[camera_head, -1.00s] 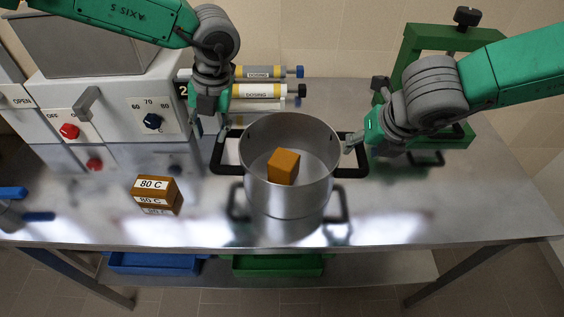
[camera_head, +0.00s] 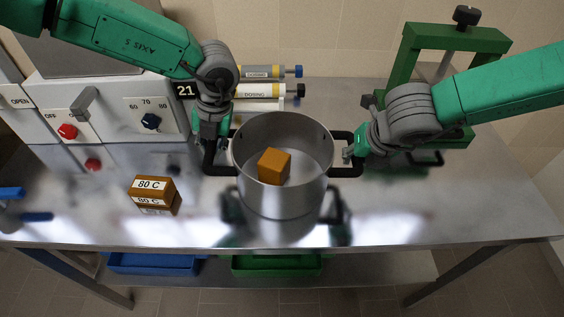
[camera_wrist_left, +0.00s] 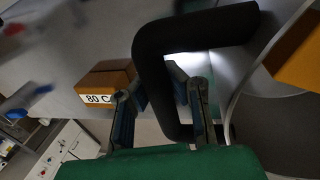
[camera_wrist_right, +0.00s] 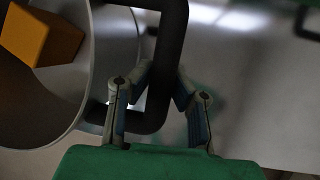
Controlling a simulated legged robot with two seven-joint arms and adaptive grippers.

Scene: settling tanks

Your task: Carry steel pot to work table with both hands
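The steel pot (camera_head: 283,205) is upright at the steel bench, with an orange cube (camera_head: 274,167) inside. Whether its base touches the bench top is unclear. My left gripper (camera_head: 213,138) is at the left black handle (camera_head: 219,170); in the left wrist view the handle (camera_wrist_left: 152,60) runs between its fingers, which look closed on it. My right gripper (camera_head: 352,152) is at the right handle (camera_head: 348,172); in the right wrist view its fingers (camera_wrist_right: 162,85) close around the bar (camera_wrist_right: 172,30). No separate work table can be made out.
A brown block marked 80 C (camera_head: 153,186) lies on the bench (camera_head: 420,215) left of the pot. A control cabinet (camera_head: 110,120) stands at the left. Dosing cylinders (camera_head: 262,90) lie behind the pot. A green frame (camera_head: 455,45) stands back right. The front right bench is clear.

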